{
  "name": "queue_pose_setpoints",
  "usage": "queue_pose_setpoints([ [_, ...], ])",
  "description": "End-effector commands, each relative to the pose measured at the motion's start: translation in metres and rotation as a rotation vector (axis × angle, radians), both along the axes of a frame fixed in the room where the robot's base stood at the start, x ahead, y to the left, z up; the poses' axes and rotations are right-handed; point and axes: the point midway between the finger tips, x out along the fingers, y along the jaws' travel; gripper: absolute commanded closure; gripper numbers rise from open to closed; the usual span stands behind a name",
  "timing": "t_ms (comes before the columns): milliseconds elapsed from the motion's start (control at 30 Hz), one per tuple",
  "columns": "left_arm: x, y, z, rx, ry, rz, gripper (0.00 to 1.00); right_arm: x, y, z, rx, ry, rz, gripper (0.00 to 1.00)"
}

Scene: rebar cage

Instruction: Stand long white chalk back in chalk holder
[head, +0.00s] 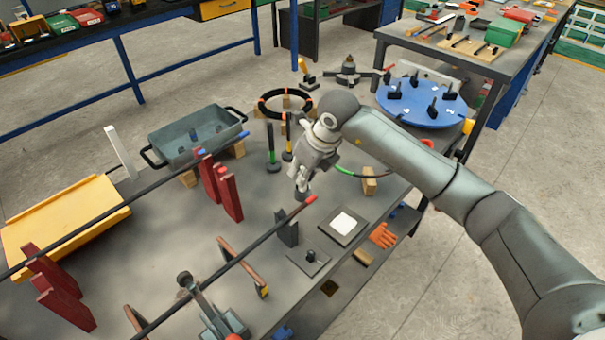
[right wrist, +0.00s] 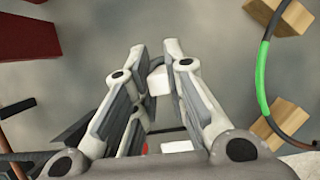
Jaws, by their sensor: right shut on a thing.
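My right gripper (head: 302,192) reaches down over the middle of the workbench, at the end of my arm from the right. In the right wrist view its fingers (right wrist: 162,62) are closed around a short white piece (right wrist: 158,80), which looks like the end of the long white chalk. The rest of the piece is hidden by the fingers, and I cannot tell its full length or tilt. I cannot make out the chalk holder for certain. A dark upright block (head: 288,228) stands just below the gripper in the head view. My left gripper is not in view.
A black bar with a red tip (head: 311,199) ends close to the gripper. Red posts (head: 228,193) stand to its left. A dark plate with a white pad (head: 343,222) lies to the right. A green-and-black hoop (right wrist: 262,75) stands by wooden blocks (right wrist: 278,122).

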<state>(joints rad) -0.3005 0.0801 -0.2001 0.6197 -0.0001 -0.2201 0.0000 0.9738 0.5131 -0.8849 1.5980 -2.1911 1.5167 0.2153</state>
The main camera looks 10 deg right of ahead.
Motion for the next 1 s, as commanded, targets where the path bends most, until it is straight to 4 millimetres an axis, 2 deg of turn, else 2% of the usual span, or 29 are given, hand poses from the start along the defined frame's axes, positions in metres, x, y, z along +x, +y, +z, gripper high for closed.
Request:
queue_pose_setpoints([
  [267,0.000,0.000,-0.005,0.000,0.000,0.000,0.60,0.000,0.000,-0.006,0.000,0.000,0.000,1.00],
  [300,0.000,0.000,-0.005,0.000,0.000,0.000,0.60,0.000,0.000,-0.005,0.000,0.000,0.000,0.85],
  [467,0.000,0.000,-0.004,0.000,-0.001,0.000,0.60,0.000,0.000,-0.005,0.000,0.000,0.000,0.65],
  [767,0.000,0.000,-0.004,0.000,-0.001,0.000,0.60,0.000,0.000,-0.004,0.000,0.001,-0.001,0.65],
  [900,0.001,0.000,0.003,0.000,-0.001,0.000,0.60,-0.001,0.000,-0.001,0.000,0.002,-0.001,0.65],
  [1000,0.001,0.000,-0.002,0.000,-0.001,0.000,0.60,-0.004,-0.003,0.012,0.001,-0.005,0.000,0.65],
])
